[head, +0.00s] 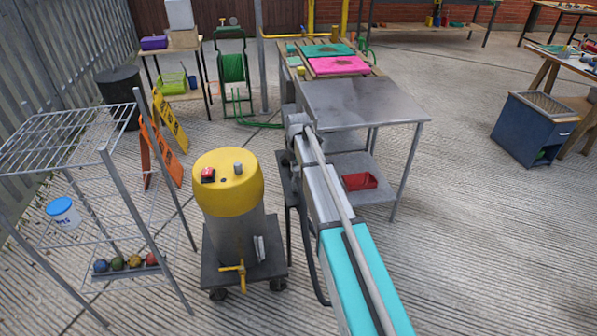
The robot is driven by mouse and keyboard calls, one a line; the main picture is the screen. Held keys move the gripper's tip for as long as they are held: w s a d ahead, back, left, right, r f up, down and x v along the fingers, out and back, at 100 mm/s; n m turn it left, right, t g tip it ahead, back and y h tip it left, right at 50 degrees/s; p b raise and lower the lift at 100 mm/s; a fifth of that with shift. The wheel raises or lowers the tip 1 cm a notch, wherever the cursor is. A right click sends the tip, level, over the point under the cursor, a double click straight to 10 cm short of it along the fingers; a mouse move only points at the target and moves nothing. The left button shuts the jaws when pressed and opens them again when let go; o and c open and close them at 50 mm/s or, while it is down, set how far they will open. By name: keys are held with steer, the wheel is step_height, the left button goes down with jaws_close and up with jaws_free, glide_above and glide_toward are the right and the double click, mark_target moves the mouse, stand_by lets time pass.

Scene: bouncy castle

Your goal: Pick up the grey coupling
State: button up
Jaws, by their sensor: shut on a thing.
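I cannot make out a grey coupling for certain. A small grey cylindrical piece (238,168) stands on the yellow lid (228,190) of a wheeled grey drum, beside a small red part (208,175). I cannot tell whether this piece is the coupling. My arm reaches from the bottom edge up to a grey joint near the left side of the grey metal table (365,103). I cannot make out the fingers of my gripper, or anything held in them.
Orange folding signs (160,150) lean behind. A red tray (360,181) lies on the table's lower shelf. A blue cabinet (535,128) stands right. Floor at lower right is clear.

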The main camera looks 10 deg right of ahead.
mark_target(299, 183)
steer(key=shift+r+p, duration=1.1)
steer(key=shift+r, duration=0.1)
steer(key=s+a+r+p, duration=0.1)
steer(key=s+r+p, duration=0.9)
steer(key=s, duration=0.4)
steer(key=shift+r, duration=0.2)
steer(key=shift+d, duration=0.1)
